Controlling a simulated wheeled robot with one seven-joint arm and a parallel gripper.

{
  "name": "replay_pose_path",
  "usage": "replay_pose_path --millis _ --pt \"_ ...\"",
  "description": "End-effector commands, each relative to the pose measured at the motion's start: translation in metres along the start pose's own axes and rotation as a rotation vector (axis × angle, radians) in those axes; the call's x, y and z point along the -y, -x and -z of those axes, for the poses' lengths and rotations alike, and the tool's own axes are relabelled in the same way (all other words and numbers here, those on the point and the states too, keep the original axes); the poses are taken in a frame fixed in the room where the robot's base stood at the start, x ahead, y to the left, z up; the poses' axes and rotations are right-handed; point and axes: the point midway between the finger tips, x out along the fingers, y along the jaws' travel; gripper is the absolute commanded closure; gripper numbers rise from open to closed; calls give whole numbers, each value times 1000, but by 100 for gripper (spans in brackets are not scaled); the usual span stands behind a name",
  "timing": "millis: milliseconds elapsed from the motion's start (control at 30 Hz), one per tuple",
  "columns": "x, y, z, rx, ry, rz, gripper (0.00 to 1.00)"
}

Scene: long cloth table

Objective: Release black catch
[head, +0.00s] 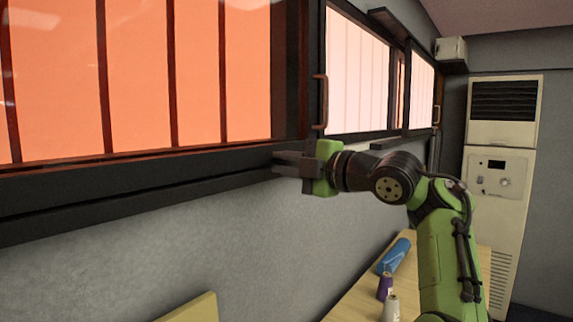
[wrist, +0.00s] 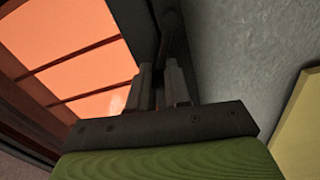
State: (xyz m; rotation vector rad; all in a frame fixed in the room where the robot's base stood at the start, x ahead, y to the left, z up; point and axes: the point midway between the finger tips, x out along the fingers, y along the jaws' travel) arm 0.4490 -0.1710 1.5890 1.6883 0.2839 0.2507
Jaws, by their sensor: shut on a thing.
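My gripper (head: 277,162) reaches left to the dark lower frame of the window, just below the orange panes. In the wrist view my gripper's two grey fingers (wrist: 161,76) are close together on a narrow dark piece that looks like the black catch (wrist: 160,92). Most of the catch is hidden by the fingers, and its shape and position cannot be made out. In the head view the catch does not stand out from the dark frame.
The window frame (head: 120,193) runs along the grey wall. A reddish handle (head: 320,102) sits right above my gripper. Below are a wooden table (head: 355,300), a blue roll (head: 394,256), a purple spool (head: 385,286) and a white spool (head: 391,308). A tall air conditioner (head: 497,210) stands right.

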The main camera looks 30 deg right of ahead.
Motion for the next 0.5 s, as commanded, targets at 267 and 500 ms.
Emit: replay_pose_path --millis 267,500 --pt "0 0 -1 2 -1 1 72" --pt "1 0 0 0 -2 2 57"
